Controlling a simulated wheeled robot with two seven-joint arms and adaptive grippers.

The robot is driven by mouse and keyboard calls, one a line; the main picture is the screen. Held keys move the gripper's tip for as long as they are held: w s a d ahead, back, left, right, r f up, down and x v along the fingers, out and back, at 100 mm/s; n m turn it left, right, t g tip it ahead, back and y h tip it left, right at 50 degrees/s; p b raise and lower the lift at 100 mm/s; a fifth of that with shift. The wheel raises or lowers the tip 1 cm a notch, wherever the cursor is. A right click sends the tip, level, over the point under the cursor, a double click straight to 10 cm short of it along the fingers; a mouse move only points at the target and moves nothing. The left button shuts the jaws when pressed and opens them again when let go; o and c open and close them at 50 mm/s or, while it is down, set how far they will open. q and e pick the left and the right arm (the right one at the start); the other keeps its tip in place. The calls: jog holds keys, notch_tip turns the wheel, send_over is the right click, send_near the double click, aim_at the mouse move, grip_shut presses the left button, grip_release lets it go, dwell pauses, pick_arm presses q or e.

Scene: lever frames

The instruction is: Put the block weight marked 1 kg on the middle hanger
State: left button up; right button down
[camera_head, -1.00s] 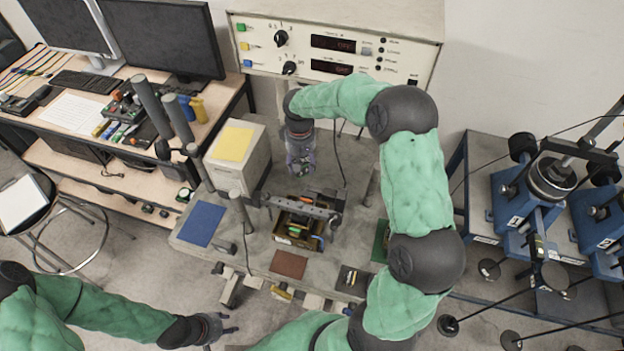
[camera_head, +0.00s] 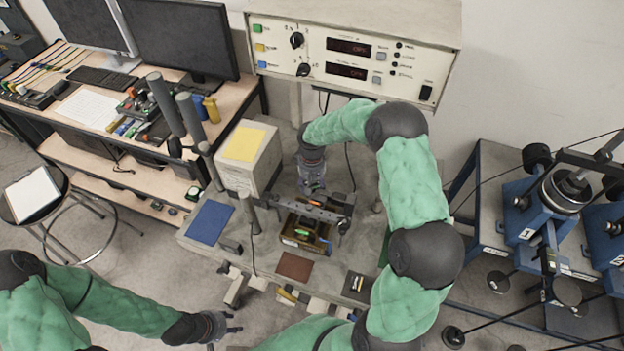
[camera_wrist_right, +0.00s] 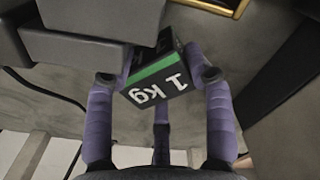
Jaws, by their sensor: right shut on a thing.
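The block weight marked 1 kg (camera_wrist_right: 158,80) is dark with a green band and white lettering. In the right wrist view it sits tilted between the fingers of my right gripper (camera_wrist_right: 160,82), which is shut on it. In the head view my right gripper (camera_head: 314,188) is just behind the grey lever beam (camera_head: 310,209), above the bench. The block is too small to make out there. I cannot pick out the middle hanger clearly under the beam. My left gripper (camera_head: 236,322) is empty and open in front of the bench.
A tray of small parts (camera_head: 292,238) lies below the beam. Blue (camera_head: 209,222) and brown (camera_head: 294,266) mats lie on the bench (camera_head: 262,250). A pale box (camera_head: 240,172) stands to the left. In the wrist view, grey blocky parts (camera_wrist_right: 85,48) are close to the block's left.

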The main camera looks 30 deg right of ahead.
jog(key=shift+w+f, duration=0.15)
jog(key=shift+f, duration=0.3)
jog(key=shift+f, duration=0.15)
jog(key=shift+c, duration=2.3)
grip_release()
